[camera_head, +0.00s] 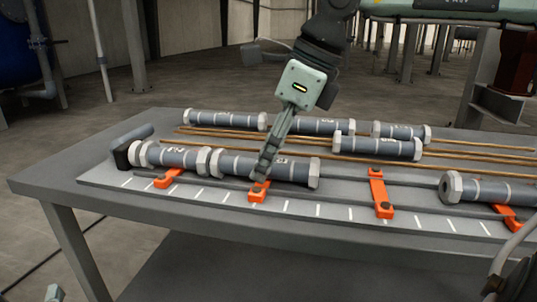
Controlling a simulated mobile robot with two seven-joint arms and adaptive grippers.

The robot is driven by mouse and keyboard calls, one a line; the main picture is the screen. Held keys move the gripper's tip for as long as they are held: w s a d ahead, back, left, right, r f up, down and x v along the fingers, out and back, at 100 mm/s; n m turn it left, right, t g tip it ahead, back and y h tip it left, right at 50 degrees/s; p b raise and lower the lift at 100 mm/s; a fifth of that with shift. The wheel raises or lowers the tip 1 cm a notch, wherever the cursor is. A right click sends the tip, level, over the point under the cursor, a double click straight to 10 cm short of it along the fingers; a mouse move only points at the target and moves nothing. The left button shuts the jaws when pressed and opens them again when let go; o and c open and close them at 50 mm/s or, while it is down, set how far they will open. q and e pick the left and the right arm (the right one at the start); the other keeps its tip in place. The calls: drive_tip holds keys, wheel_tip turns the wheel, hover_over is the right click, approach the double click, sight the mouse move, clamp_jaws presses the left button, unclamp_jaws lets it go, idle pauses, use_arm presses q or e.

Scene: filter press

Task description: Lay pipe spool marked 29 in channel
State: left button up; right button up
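My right gripper (265,168) reaches down from the top centre to a grey pipe spool (238,165) with pale hexagonal ends, in the front channel. Its fingers overlap the spool's middle and cover part of it. I cannot tell whether they are closed on it. A mark shows right of the fingers, but I cannot read it surely as 29. Another spool (178,157) lies end to end with it on the left. The channel (345,190) has thin rails and orange brackets (378,193). My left gripper does not clearly show.
Several spools, such as one at the back left (228,120) and one at centre right (377,147), lie along brown rods. Another spool (487,190) lies at the right of the channel. The channel between the middle and right spools is free. The grey table (60,183) has an open front edge.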

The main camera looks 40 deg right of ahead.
drive_tip(key=shift+r, duration=0.1)
drive_tip(key=v, duration=1.1)
drive_tip(key=shift+s+d+r, duration=0.15)
drive_tip(key=shift+d+r, duration=0.05)
drive_tip(key=shift+r, duration=0.15)
